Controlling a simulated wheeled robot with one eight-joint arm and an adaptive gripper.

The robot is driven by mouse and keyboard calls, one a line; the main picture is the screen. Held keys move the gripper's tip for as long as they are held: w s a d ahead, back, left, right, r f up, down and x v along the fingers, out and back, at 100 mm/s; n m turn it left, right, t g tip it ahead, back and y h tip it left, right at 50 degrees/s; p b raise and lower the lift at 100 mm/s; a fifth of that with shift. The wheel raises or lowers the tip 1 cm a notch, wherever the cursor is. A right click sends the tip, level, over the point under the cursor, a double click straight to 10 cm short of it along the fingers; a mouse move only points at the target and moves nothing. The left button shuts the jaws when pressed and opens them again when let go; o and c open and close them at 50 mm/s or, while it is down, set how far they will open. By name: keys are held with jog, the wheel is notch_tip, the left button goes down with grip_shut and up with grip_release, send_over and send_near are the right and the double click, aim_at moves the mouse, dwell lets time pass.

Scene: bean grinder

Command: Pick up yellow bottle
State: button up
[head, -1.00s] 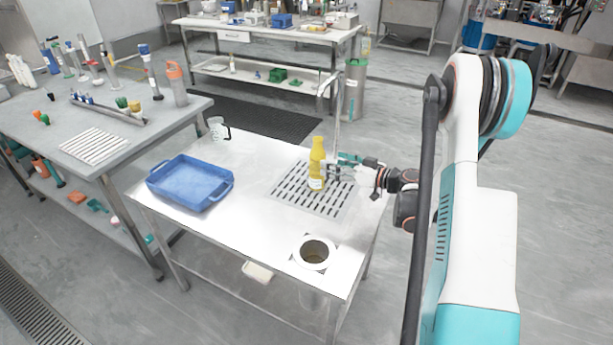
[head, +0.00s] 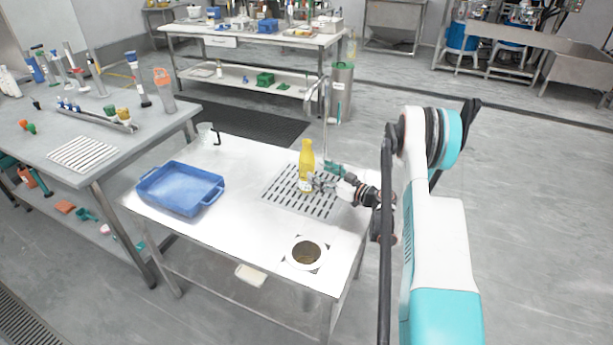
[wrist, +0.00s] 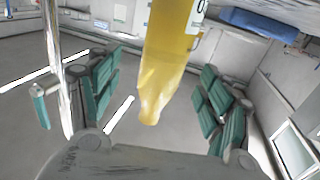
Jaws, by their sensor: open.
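The yellow bottle (head: 307,160) stands upright on the slotted drain area of the steel table. My gripper (head: 318,182) is beside it, on its right side in the head view, low against its body. In the wrist view the bottle (wrist: 168,60) lies between the two teal-padded fingers of my gripper (wrist: 160,95). Gaps show on both sides of the bottle, so the fingers are open around it. The wrist picture is turned, with the bottle's narrow neck end pointing down. The bottle's lower part is partly hidden by the gripper in the head view.
A blue tray (head: 183,187) sits at the table's left. A round hole with a white rim (head: 306,253) is at the front right. A clear beaker (head: 207,134) stands at the back left. A thin metal tap (head: 326,115) rises behind the bottle.

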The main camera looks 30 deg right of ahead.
aim_at(313, 169)
jog(key=b+x, duration=0.1)
jog(key=x, duration=0.1)
jog(key=b+x, duration=0.1)
jog(key=x, duration=0.2)
jog(key=shift+w+a+r, duration=0.2)
jog(key=shift+a, duration=0.25)
jog(key=shift+w+a+r+b, duration=0.1)
jog(key=shift+w+b, duration=0.2)
jog(key=shift+w, duration=0.05)
jog(key=c, duration=1.4)
